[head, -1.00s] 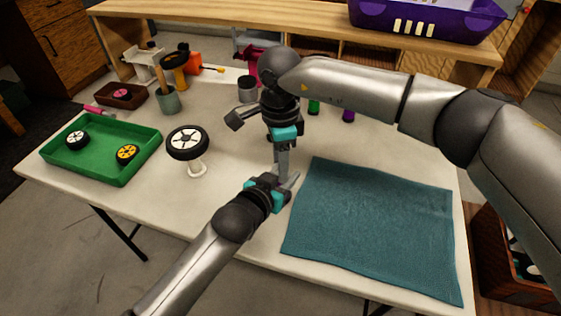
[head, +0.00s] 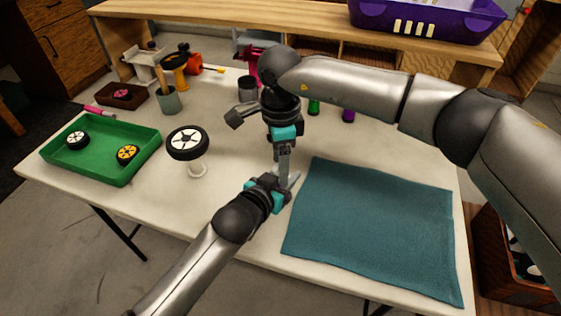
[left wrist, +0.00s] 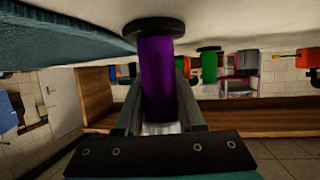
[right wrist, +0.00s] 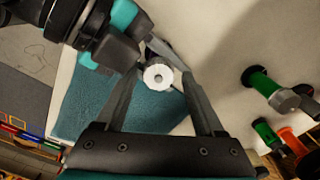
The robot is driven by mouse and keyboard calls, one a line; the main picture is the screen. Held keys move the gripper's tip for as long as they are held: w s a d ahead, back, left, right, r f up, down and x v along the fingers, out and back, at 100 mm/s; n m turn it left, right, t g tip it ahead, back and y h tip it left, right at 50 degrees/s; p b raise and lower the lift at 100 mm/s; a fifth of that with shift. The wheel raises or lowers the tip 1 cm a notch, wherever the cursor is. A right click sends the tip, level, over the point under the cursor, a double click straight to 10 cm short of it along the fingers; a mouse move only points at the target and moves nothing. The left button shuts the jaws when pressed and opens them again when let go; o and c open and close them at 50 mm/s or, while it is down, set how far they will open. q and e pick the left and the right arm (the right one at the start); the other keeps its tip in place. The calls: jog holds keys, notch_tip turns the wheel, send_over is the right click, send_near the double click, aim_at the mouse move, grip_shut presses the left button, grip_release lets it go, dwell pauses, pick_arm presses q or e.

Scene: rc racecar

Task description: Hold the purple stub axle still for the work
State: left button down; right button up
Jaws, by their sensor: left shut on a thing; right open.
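The purple stub axle (left wrist: 157,75) stands between my left gripper's fingers in the left wrist view, with a dark round base against the white tabletop. My left gripper (left wrist: 158,92) is shut on it. In the right wrist view the axle's pale, round end (right wrist: 158,73) shows between the fingers of my right gripper (right wrist: 160,80), which is open and points down over it. In the head view my left gripper (head: 288,184) and right gripper (head: 283,172) meet near the table's middle and hide the axle.
A teal mat (head: 372,226) lies right of the grippers. Another purple part (head: 348,116) and a green part (head: 314,108) stand behind my right arm. The front-left tabletop is clear.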

jog(key=shift+s+f, duration=0.1)
jog(key=shift+s, duration=0.05)
jog(key=n, duration=0.3)
jog(key=shift+d+n, duration=0.1)
jog(key=shift+n, duration=0.2)
jog(key=n, duration=0.2)
jog(key=shift+n, duration=0.3)
notch_tip(320, 180, up, 12)
jog(key=s+a+t+h, duration=0.3)
jog(key=s+a, duration=0.1)
jog(key=x, duration=1.3)
jog(key=shift+w, duration=0.1)
jog(key=n, duration=0.3)
jog(key=n+t+y, duration=0.1)
jog(key=n, duration=0.2)
jog(key=shift+d+y, duration=0.2)
jog(key=shift+y, duration=0.1)
jog(key=s+a+r+m+h, duration=0.2)
jog(key=s+a+r+m, duration=0.1)
jog(key=r, duration=0.8)
jog(key=shift+s+a+r+m+g, duration=0.15)
jog(key=shift+a+m+g, duration=0.3)
jog(key=shift+m, duration=0.75)
